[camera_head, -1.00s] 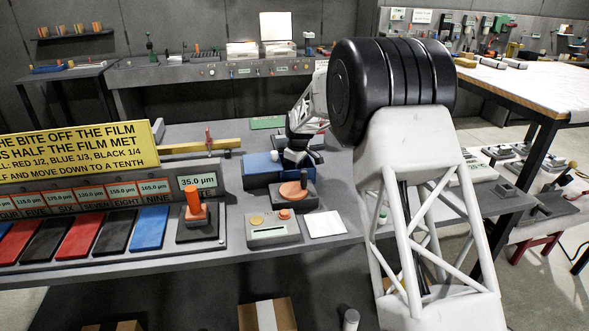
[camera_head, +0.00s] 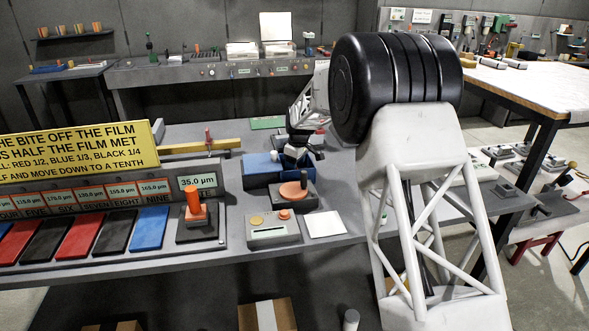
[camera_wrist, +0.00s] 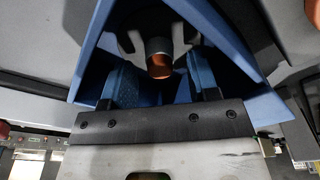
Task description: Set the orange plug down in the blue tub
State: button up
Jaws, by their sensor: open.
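The blue tub (camera_head: 262,175) stands on the grey bench, left of my arm's upper links. In the wrist view the tub's blue walls (camera_wrist: 232,50) surround the space in front of my gripper. The orange plug (camera_wrist: 160,66) shows there as a short grey cylinder with an orange end, inside the tub's outline. I cannot tell exactly how it rests. My gripper (camera_head: 294,157) is over the tub in the head view. In the wrist view my gripper (camera_wrist: 157,88) is open, its jaws apart with the plug beyond and between them. In the head view the plug is hidden.
A grey block with an orange disc (camera_head: 293,190) stands just in front of the tub. A grey box with buttons (camera_head: 272,231) and a white card (camera_head: 325,223) lie nearer. An orange-handled stand (camera_head: 196,207) and a yellow sign (camera_head: 80,150) are at left.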

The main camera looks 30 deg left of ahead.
notch_tip(320, 180, up, 10)
jog(key=d, duration=0.1)
jog(key=shift+r, duration=0.15)
jog(key=shift+d, duration=0.1)
dwell(0.8)
jog(key=shift+d, duration=0.1)
